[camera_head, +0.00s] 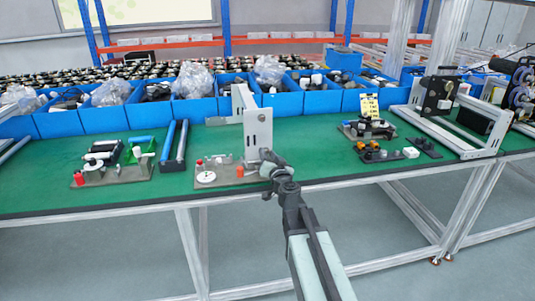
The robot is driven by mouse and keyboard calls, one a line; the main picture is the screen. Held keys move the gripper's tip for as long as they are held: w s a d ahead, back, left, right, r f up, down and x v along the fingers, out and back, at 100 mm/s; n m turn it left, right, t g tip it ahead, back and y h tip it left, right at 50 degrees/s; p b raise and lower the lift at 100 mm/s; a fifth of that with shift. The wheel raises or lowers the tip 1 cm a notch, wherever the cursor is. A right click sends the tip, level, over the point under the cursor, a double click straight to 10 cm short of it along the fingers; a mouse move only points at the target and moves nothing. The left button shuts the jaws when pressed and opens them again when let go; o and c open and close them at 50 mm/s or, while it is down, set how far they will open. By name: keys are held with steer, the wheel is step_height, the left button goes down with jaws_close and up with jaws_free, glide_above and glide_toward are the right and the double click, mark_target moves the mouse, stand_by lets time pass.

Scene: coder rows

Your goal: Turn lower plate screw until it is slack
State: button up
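My arm reaches up from the bottom right of centre. My gripper (267,160) is at the front edge of the green table, just in front of the lower part of an upright grey plate (258,127). The plate has small dark holes or screws near its top. It stands at the right end of a grey-brown base board (215,181), which also carries a white disc (206,177) and an orange part (240,171). The lower plate screw cannot be made out; my gripper covers that area. Whether the fingers touch the plate, or are open or shut, is too small to tell.
Blue bins (195,109) with parts and plastic bags line the table's back. Another fixture (112,171) and blue-black rails (174,146) stand left. Small black fixtures (370,130) and a metal frame (450,130) stand right. Green table (315,150) is clear right of the plate.

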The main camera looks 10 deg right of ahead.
jaws_close()
steer(key=n, duration=0.9)
steer(key=shift+s+n, duration=0.1)
steer(key=shift+n, duration=0.3)
steer(key=shift+o, duration=1.3)
jaws_free()
